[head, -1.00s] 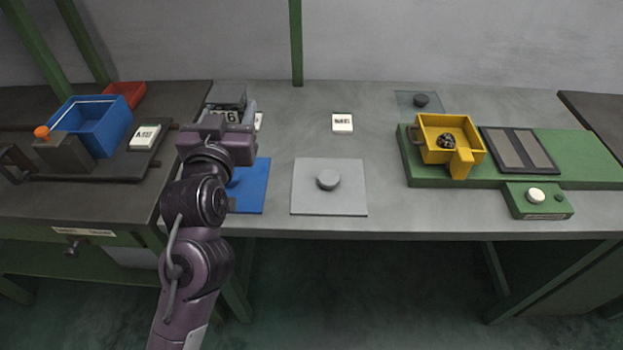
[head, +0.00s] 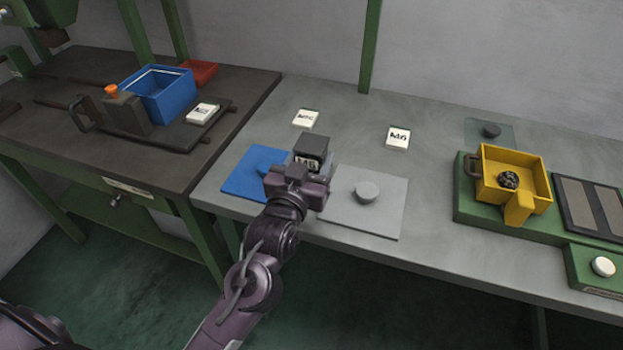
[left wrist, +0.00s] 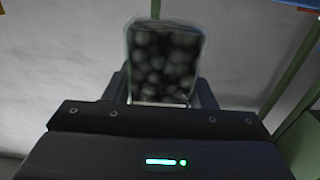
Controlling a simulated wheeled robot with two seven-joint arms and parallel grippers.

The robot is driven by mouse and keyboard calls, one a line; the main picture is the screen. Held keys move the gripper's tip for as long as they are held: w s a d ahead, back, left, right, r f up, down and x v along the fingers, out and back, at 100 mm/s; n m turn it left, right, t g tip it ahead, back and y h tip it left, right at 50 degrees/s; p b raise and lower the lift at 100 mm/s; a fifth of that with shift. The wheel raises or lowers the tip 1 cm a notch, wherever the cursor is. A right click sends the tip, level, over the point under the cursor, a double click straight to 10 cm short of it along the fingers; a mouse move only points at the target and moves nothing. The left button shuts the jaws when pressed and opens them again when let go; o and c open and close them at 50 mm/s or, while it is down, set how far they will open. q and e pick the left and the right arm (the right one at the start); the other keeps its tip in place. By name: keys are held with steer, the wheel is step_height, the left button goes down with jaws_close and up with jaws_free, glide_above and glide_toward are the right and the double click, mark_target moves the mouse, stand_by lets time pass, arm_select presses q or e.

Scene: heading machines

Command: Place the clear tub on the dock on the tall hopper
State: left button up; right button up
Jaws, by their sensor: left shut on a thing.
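The clear tub (head: 311,148) is a small see-through box filled with dark round pieces, with a white label on its near side. In the left wrist view the tub (left wrist: 165,62) stands between the fingers, its pieces showing through the wall. My left gripper (head: 300,172) is shut on it, and holds it over the bench near the blue mat and the grey plate. The dock and the tall hopper cannot be made out for certain; part of a green machine (head: 30,14) shows at the top left. My right gripper is not in view.
A blue bin (head: 165,108) and a red tray (head: 199,72) stand on the dark left bench. The blue mat (head: 243,178), grey knobbed plate (head: 385,212), label blocks (head: 397,138) and yellow bin (head: 535,172) are on the grey bench. A green post (head: 370,45) rises behind.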

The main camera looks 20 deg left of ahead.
arm_select(q)
steer(key=shift+f, duration=2.75)
steer(key=shift+f, duration=0.1)
steer(key=o, duration=1.3)
steer(key=shift+f, duration=0.1)
